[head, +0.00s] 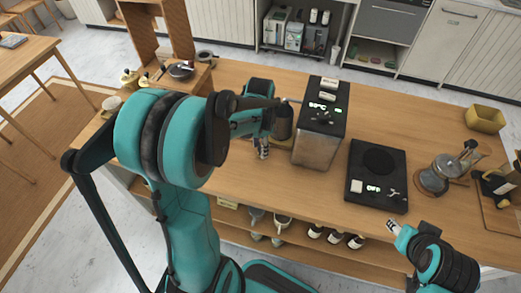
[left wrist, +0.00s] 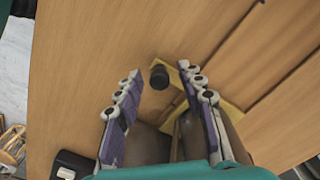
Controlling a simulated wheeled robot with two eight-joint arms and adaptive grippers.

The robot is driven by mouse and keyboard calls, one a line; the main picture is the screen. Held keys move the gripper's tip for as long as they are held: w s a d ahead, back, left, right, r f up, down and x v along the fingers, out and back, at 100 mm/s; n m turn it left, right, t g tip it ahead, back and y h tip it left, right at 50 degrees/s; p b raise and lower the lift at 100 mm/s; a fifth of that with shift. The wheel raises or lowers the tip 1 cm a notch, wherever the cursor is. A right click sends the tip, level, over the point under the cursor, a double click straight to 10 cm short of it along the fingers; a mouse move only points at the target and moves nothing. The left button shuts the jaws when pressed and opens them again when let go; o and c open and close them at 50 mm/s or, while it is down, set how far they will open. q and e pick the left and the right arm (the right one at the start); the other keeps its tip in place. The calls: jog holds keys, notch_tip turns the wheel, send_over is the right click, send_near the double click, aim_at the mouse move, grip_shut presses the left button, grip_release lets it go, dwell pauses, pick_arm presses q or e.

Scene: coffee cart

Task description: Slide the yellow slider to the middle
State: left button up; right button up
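In the left wrist view, a yellow flat piece (left wrist: 229,108), which may be the yellow slider, lies beside and partly behind the right-hand finger. A black round knob (left wrist: 159,77) shows between the fingertips, with a gap to each finger. My left gripper (left wrist: 160,71) is open. In the head view my left gripper (head: 262,149) points down beside the dark canister (head: 283,122), left of the black machine (head: 321,120); my arm hides much of this spot. I cannot tell whether it touches the yellow piece. My right gripper (head: 393,226) is near the counter's front edge, its opening unclear.
A black hot plate (head: 377,162) reading OFF lies right of the machine. A glass pot (head: 444,174) and a yellow bin (head: 485,119) stand farther right. A wooden shelf unit (head: 150,45) is at the back left. Cups and bottles stand on the lower shelf.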

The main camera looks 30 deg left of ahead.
pick_arm(q)
jog(key=shift+f, duration=0.5)
grip_shut()
jog(key=shift+a, duration=0.1)
jog(key=s+a, duration=0.1)
jog(key=a, duration=0.4)
jog(key=s+a, duration=0.2)
jog(key=a, duration=0.4)
jog(key=s+a, duration=0.1)
jog(key=a, duration=0.5)
jog(key=shift+s+a, duration=0.15)
